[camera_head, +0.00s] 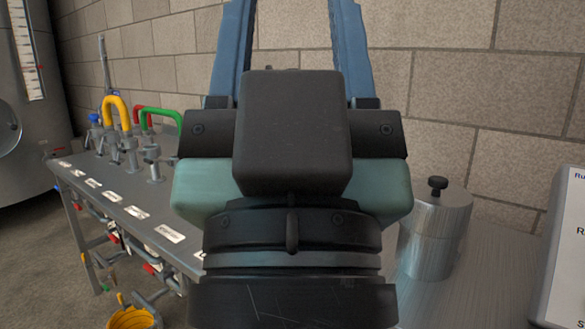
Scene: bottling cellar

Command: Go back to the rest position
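My gripper (291,35) fills the middle of the head view, seen from behind and raised in front of the block wall. Its two blue fingers point up and stand wide apart, with only bare wall showing between them. The fingertips are cut off by the top edge of the picture. I see nothing held between the visible parts of the fingers. The gripper's dark housing hides what lies directly behind it.
At left stands a labelled grey bench (130,208) with valves and a yellow hose loop (117,103) and a green one (160,112). A steel tank (40,130) is far left. At right, a lidded metal canister (433,235) stands near a white sign (568,250). A yellow bucket (132,318) is below.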

